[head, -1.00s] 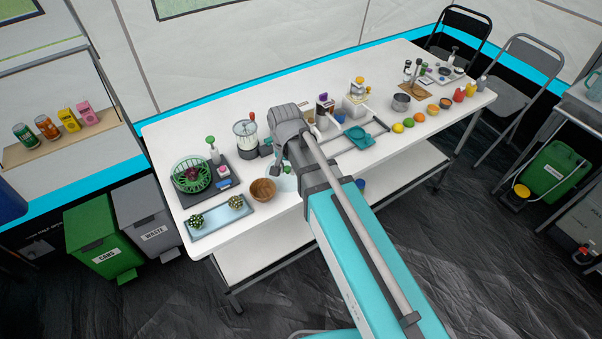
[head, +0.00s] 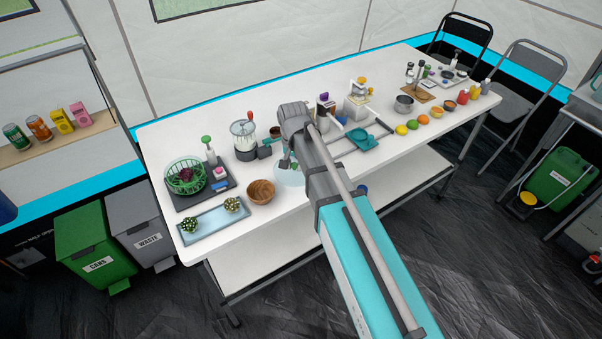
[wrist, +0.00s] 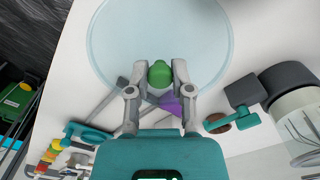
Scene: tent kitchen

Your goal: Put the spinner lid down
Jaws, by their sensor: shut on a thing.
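The spinner lid (wrist: 115,45) is a wide, clear, pale disc with a green knob (wrist: 160,73). In the wrist view my gripper (wrist: 160,75) is shut on that knob, one finger on each side. In the head view the lid (head: 289,176) shows beside my gripper (head: 286,163), over the front of the white table, partly hidden by my arm. I cannot tell whether it touches the table. The green spinner basket (head: 184,180), open on top with something dark red inside, stands on a dark mat at the left.
A wooden bowl (head: 260,192) stands just left of the lid. A blue-grey tray (head: 212,222) with two spiky green items lies at the front left. A clear jar with a red handle (head: 244,140) stands behind. A teal item (head: 363,139) and several fruits lie to the right.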

